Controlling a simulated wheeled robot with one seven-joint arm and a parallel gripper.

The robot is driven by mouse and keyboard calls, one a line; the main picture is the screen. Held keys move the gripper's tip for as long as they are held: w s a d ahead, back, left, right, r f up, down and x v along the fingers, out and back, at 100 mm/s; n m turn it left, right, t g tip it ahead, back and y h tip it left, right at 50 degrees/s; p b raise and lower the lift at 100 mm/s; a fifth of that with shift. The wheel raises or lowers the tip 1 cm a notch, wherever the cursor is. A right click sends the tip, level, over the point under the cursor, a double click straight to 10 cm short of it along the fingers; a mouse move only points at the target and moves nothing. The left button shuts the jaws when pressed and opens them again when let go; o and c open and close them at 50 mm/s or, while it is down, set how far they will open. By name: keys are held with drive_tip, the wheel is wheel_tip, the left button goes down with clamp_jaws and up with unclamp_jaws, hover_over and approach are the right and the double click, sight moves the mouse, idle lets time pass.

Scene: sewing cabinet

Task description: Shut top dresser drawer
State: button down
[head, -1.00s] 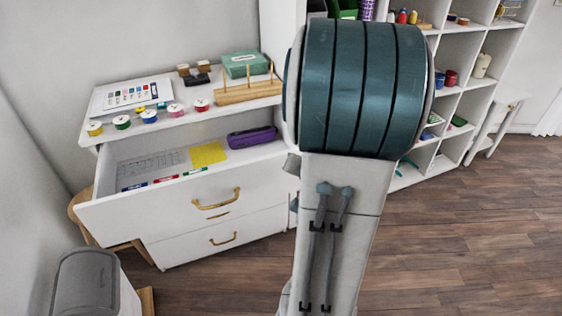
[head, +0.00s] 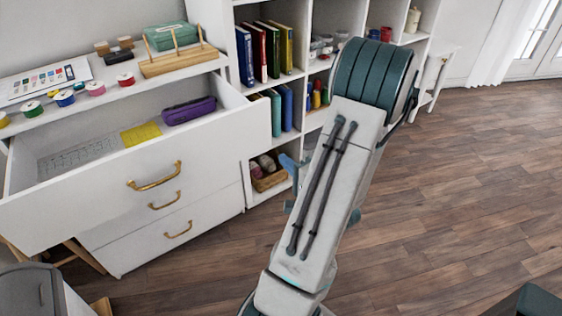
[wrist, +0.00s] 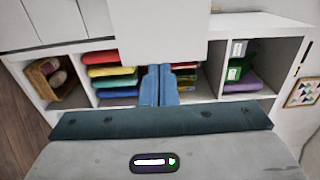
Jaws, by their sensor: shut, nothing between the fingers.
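The top dresser drawer (head: 90,195) is pulled out in the head view, its white front facing me with a brass handle (head: 155,177). A purple case (head: 189,110), a yellow sheet (head: 141,134) and a patterned sheet (head: 78,157) lie inside. The lower drawers of the white dresser (head: 120,258) look shut. My gripper (wrist: 159,72) shows in the wrist view with its blue fingers together and empty, in front of a plain white panel (wrist: 160,25); I cannot tell whether they touch it. In the head view my arm mostly hides it, right of the drawer.
Spools, a green box (head: 164,37) and a wooden peg rack (head: 180,61) stand on the dresser top. A white shelf unit (head: 306,75) with books is close to the drawer's right. A grey bin (head: 32,288) stands at lower left. Wooden floor (head: 460,180) is clear to the right.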

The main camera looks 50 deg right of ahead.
sight(255, 132)
drive_tip(key=b+x, duration=0.5)
drive_tip(key=x, duration=0.8)
drive_tip(key=shift+w, duration=0.1)
